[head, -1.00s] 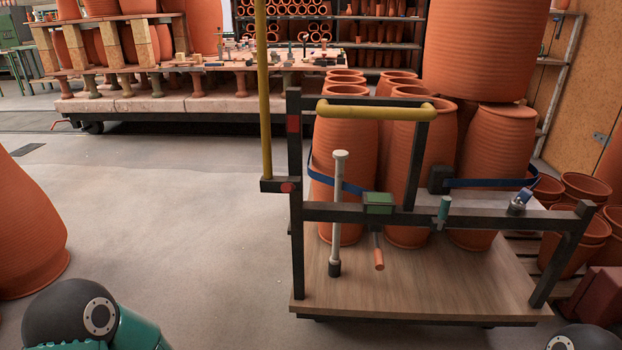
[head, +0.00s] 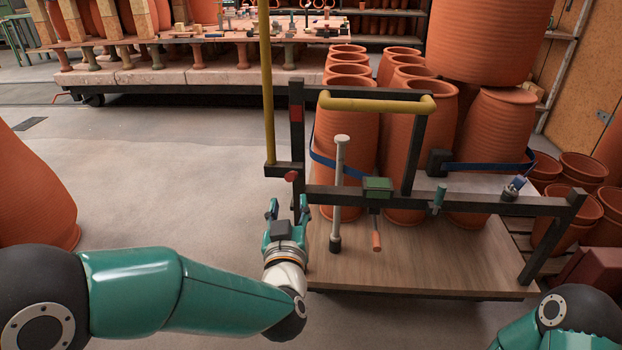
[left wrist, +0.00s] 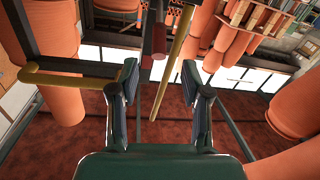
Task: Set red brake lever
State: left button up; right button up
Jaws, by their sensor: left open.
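A lever with an orange-red grip (head: 376,241) hangs down below a green box (head: 378,186) on the cart's front rail. A red round knob (head: 291,176) sits on the bracket at the foot of the yellow pole. I cannot tell for certain which one is the brake lever. My left gripper (head: 288,208) is open and empty, just left of the cart's front left post and below the red knob, apart from the orange-red grip. In the left wrist view a red-ended dark part (left wrist: 158,45) and the yellow pole (left wrist: 176,60) show beyond the open fingers. My right gripper is out of view.
The cart's wooden deck (head: 420,265) carries tall clay pots (head: 345,110) behind a dark frame with a yellow handle (head: 375,104). A white post (head: 339,190) stands left of the lever. A large pot (head: 30,190) is at far left. The floor between is clear.

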aim_at(291, 177)
pick_arm(q)
jog(key=w, duration=0.7)
jog(key=w+a, duration=0.1)
jog(key=w, duration=0.2)
jog(key=shift+w+b, duration=0.3)
jog(key=shift+b, duration=0.05)
grip_shut()
